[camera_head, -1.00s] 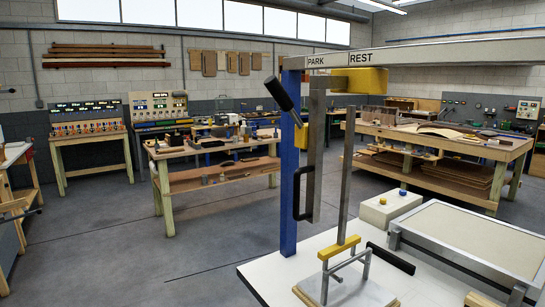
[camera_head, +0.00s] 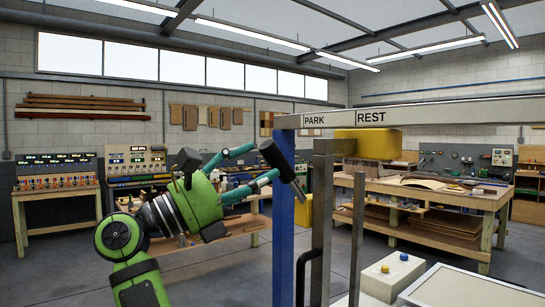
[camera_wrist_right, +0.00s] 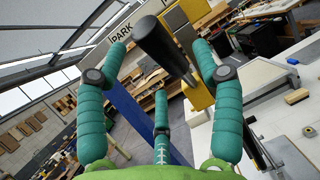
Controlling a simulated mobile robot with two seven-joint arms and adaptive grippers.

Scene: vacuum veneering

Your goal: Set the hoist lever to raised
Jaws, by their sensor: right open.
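The hoist lever (camera_head: 278,160) has a black cylindrical grip on a silver rod, in front of the blue post (camera_head: 284,215). It tilts up and to the left. In the right wrist view its black grip (camera_wrist_right: 157,45) stands large between the fingers. My right gripper (camera_head: 258,163), green with teal fingers, comes in from the left and is open, its fingers spread on either side of the grip. In the wrist view the gripper (camera_wrist_right: 159,62) shows gaps beside the grip; I cannot tell whether any finger touches it. My left gripper is not in view.
The overhead beam (camera_head: 440,112) reads PARK and REST and carries a yellow block (camera_head: 366,145). A grey vertical bar with a black handle (camera_head: 303,275) hangs close right of the lever. Workbenches stand behind.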

